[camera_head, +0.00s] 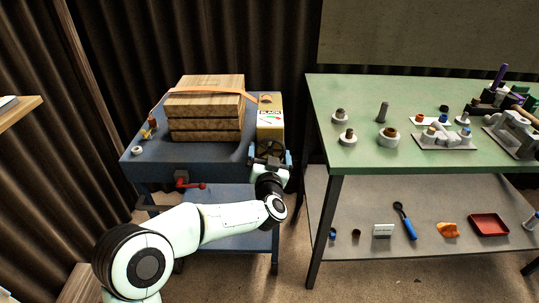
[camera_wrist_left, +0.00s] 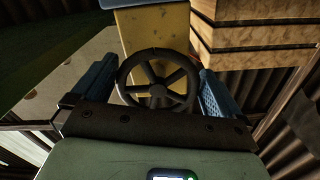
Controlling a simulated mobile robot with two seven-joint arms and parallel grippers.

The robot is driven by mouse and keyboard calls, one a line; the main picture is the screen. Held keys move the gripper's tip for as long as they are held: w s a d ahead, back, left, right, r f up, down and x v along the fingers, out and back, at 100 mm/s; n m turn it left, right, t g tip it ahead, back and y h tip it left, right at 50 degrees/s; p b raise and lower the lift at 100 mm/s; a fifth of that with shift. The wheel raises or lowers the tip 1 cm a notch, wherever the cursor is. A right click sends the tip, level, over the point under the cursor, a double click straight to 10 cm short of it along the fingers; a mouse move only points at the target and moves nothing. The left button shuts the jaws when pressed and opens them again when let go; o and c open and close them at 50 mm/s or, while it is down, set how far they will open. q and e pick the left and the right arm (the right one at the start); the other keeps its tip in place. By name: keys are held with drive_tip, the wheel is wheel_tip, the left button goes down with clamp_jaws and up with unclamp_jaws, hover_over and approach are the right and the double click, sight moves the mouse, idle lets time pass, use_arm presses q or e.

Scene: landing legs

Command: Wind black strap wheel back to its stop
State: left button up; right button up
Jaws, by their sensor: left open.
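The black strap wheel (camera_wrist_left: 157,84) is a spoked wheel on the front of a yellow box (camera_wrist_left: 155,35) in the left wrist view. In the head view the wheel (camera_head: 270,149) is partly hidden by my gripper, below the box's label (camera_head: 269,115). My left gripper (camera_head: 270,160) is open in front of the wheel. In the left wrist view its blue fingers (camera_wrist_left: 154,88) stand either side of the wheel, with gaps visible. An orange strap (camera_head: 208,89) runs over the stacked wooden boards (camera_head: 206,110) towards the box. My right gripper is not in view.
The boards and box sit on a blue table (camera_head: 190,153) with a red-handled clamp (camera_head: 188,184) at its front. To the right, a green bench (camera_head: 360,92) carries several fittings, and its lower shelf (camera_head: 370,210) holds tools and a red tray (camera_head: 488,224). A narrow gap separates the tables.

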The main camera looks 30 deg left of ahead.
use_arm(q)
drive_tip(key=shift+w+a, duration=0.25)
drive_tip(key=shift+w, duration=0.05)
drive_tip(key=shift+c, duration=0.3)
drive_tip(key=c, duration=0.5)
drive_tip(key=shift+c, duration=0.2)
drive_tip(key=shift+n, duration=0.3)
